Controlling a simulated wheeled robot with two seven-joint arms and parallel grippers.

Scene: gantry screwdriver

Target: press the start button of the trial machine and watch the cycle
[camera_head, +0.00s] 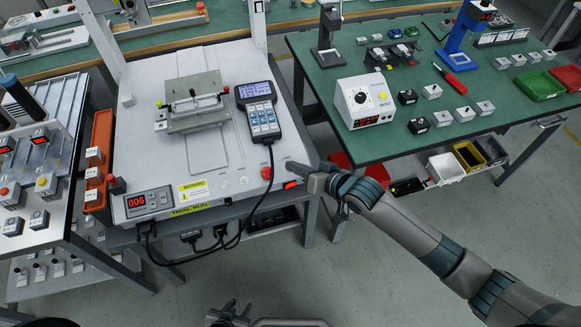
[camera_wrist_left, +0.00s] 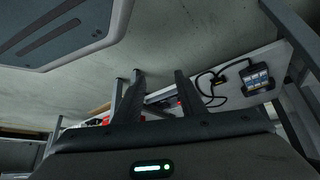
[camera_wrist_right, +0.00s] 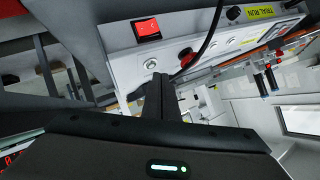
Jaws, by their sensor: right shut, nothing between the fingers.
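The white trial machine (camera_head: 205,160) stands on a bench with a raised fixture on its bed and a red display reading 006 (camera_head: 149,201). In the right wrist view a round silver button (camera_wrist_right: 152,65) sits on its front face, below a lit red rocker switch (camera_wrist_right: 147,30) and beside a red mushroom button (camera_wrist_right: 188,58). My right gripper (camera_wrist_right: 158,80) is shut and empty, its tips close to the silver button; contact cannot be told. In the head view the right gripper (camera_head: 292,168) is at the machine's front right corner. My left gripper (camera_wrist_left: 158,76) is open and empty, low in front of the bench.
A grey pendant (camera_head: 260,108) lies on the machine, its cable hanging over the front edge. Another bench (camera_head: 40,190) stands at the left. The floor in front is clear.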

